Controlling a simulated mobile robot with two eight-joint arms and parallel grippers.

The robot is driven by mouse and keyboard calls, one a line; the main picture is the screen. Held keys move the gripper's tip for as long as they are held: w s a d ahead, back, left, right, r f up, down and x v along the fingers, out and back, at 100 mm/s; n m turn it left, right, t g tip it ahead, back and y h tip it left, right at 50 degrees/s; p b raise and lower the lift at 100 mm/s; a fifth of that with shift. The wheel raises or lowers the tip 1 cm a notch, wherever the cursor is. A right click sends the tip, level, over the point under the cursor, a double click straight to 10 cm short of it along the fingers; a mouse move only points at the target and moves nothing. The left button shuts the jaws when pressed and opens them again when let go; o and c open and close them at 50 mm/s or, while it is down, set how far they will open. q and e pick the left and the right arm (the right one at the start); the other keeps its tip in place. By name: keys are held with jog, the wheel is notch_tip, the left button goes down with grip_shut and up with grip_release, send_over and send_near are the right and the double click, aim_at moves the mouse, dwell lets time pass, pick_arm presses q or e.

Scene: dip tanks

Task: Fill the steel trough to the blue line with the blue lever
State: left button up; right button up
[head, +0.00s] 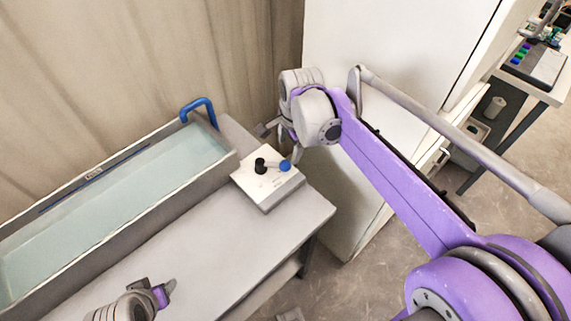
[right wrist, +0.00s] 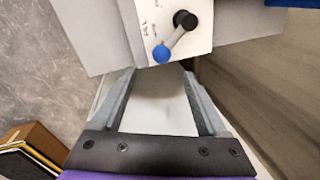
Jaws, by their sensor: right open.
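The steel trough (head: 215,172) runs along the left in the head view, with pale water (head: 120,205) in it. The blue line (head: 95,178) on its back inner wall shows above the water surface. The lever has a blue knob (head: 285,165) and a black pivot (head: 260,165) on a white box. In the right wrist view the knob (right wrist: 161,53) lies just beyond the fingertips, between their lines, not held. My right gripper (head: 281,140) is open and empty near the lever (right wrist: 176,40). My left gripper (head: 165,291) is low over the table; its jaws are unclear.
A blue bent pipe (head: 199,106) stands at the trough's right end. The white lever box (head: 268,200) sits near the right edge of the grey table (head: 200,245). A tall white cabinet (head: 390,50) stands behind my right arm. The table front is mostly bare.

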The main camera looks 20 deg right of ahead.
aim_at(286, 163)
jog(key=f, duration=0.3)
jog(key=w+f, duration=0.1)
jog(key=f, duration=0.3)
jog(key=w+f, duration=0.1)
jog(key=f, duration=0.2)
jog(key=shift+w+d+f+b, duration=0.1)
jog(key=shift+w+f+b, duration=0.1)
jog(key=shift+b, duration=0.2)
grip_shut()
dwell(0.9)
